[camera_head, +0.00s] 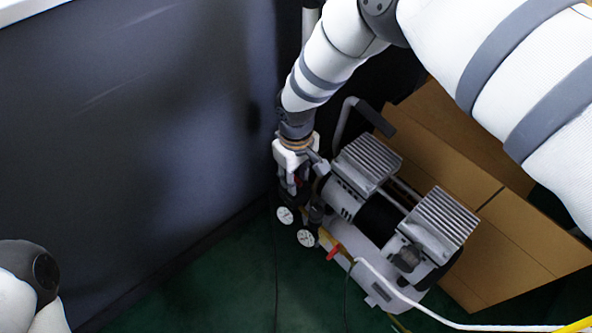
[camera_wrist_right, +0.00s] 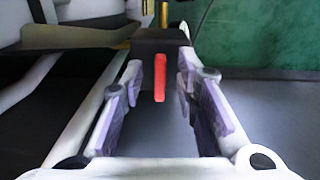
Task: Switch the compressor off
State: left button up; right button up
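The compressor (camera_head: 345,233) stands on the green floor in the head view, grey and black with two finned heads and two round gauges. My right gripper (camera_head: 292,183) points down at its left end, above the gauges. In the right wrist view, my right gripper (camera_wrist_right: 160,80) is open, with its fingers apart. A red switch (camera_wrist_right: 159,80) on a black housing (camera_wrist_right: 160,37) shows between the fingertips, with a gap on each side. Whether it is on or off I cannot tell. My left gripper is out of view; only part of my left arm shows at the lower left.
A dark grey panel (camera_head: 130,110) stands on the left, close to the compressor. Cardboard boxes (camera_head: 520,245) are behind it on the right. A white hose (camera_head: 400,293) runs right from the compressor. Green floor (camera_head: 220,290) is clear in front.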

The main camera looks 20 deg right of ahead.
aim_at(296, 178)
notch_tip(296, 178, up, 12)
jog(key=shift+f, duration=0.15)
dwell(0.3)
